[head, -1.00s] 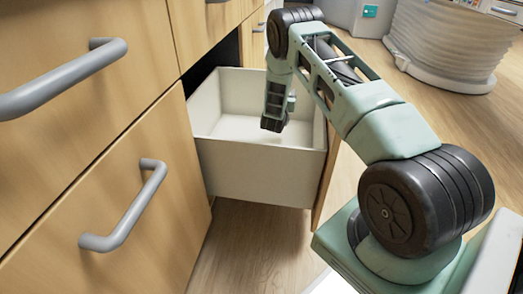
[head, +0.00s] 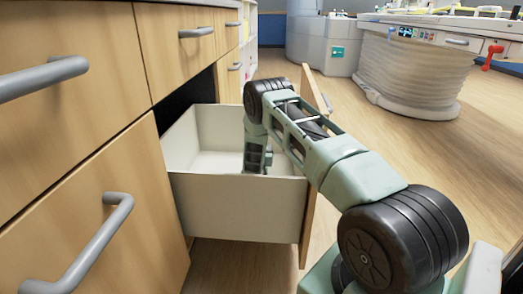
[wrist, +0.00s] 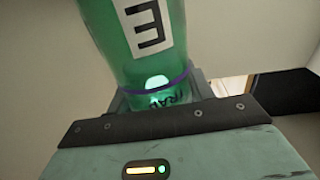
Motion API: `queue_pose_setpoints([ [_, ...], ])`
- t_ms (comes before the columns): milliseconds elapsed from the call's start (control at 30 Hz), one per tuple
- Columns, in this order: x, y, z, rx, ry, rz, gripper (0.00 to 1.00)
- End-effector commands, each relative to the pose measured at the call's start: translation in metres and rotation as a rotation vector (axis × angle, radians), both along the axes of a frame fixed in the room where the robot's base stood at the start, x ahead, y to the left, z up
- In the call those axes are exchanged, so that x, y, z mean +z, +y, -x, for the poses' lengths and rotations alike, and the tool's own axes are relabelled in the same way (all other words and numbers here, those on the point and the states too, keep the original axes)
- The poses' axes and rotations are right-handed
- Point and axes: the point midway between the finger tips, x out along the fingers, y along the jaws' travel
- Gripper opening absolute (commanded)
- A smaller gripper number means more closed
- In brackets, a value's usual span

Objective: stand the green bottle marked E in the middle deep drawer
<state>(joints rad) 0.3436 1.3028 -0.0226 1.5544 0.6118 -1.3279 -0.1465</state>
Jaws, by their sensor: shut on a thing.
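The open middle deep drawer (head: 240,207) has pale walls and extends from the wooden cabinet in the head view. My arm bends down over it, with its lower end inside the drawer's outline. The green bottle marked E (wrist: 115,25) is large in the wrist view, with a white label, a black E and a thin purple band. My gripper (wrist: 157,100) is shut on the bottle near that band. Pale surfaces lie behind the bottle. The bottle is hidden in the head view, so I cannot tell whether its base touches the drawer floor.
Closed wooden drawer fronts with grey handles (head: 95,245) line the left. The open drawer's wooden front panel (head: 309,200) stands close beside my arm. Wooden floor (head: 400,150) lies clear to the right, with a pale ribbed pedestal (head: 405,75) farther back.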

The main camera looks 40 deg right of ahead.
Motion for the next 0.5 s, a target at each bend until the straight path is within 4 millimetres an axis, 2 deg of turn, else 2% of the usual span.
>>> queue_pose_setpoints([
  [67, -0.0009, 0.0000, -0.0004, 0.000, -0.001, 0.002, 0.01],
  [100, -0.0026, 0.0003, 0.0000, 0.000, 0.001, -0.001, 0.54],
  [167, -0.0018, 0.0003, 0.0000, 0.000, 0.001, -0.001, 0.71],
  [200, -0.0018, 0.0003, 0.0000, 0.000, 0.001, -0.001, 0.73],
  [500, 0.0020, 0.0004, 0.0002, 0.000, 0.001, -0.001, 0.73],
])
